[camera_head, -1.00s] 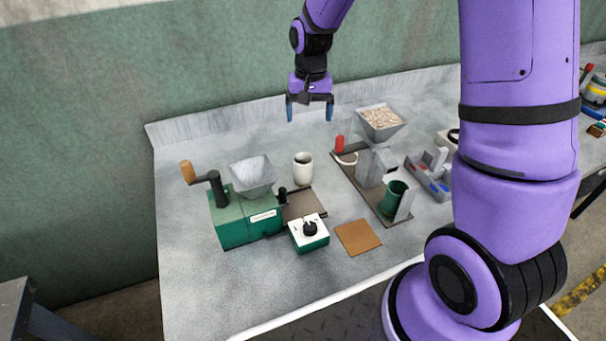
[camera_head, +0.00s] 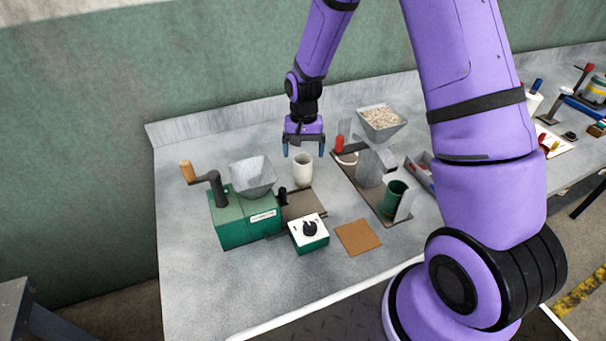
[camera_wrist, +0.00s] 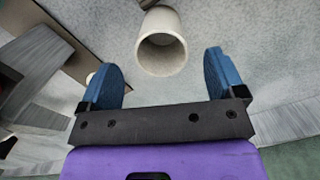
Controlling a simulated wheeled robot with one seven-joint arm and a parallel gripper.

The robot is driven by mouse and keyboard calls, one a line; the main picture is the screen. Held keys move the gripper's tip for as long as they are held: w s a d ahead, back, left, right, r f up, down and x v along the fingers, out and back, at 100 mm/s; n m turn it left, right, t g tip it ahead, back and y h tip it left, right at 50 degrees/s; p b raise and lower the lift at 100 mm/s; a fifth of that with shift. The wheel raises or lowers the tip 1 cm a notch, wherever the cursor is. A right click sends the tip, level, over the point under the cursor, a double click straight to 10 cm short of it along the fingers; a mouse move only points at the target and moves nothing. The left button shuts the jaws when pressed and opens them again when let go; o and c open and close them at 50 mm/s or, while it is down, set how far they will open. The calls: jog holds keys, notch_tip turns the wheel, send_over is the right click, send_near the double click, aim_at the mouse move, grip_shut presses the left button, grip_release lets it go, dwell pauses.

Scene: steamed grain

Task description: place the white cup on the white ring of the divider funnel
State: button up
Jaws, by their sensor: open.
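The white cup (camera_head: 302,170) stands upright on the grey bench, left of the divider funnel (camera_head: 380,124), whose grey hopper is full of pale grain. A pale ring (camera_head: 346,159) shows low at the back left of the divider's base plate, beside a red handle; it is partly hidden. My gripper (camera_head: 304,153) is open and empty, fingers pointing down, just above and behind the cup. In the wrist view the cup (camera_wrist: 162,52) lies ahead, roughly centred between the two blue fingers, with its open rim facing the camera. I see no contact with it.
A green hand mill (camera_head: 245,218) with a grey hopper and crank stands left of the cup. A control box (camera_head: 309,232) with a black knob and a brown mat (camera_head: 358,238) are in front. A green cup (camera_head: 393,196) stands under the divider. The bench's left part is bare.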

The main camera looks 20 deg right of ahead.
aim_at(303, 161)
jog(key=f, duration=0.4)
jog(key=shift+s+a, duration=0.2)
jog(key=shift+s, duration=0.05)
jog(key=c, duration=1.1)
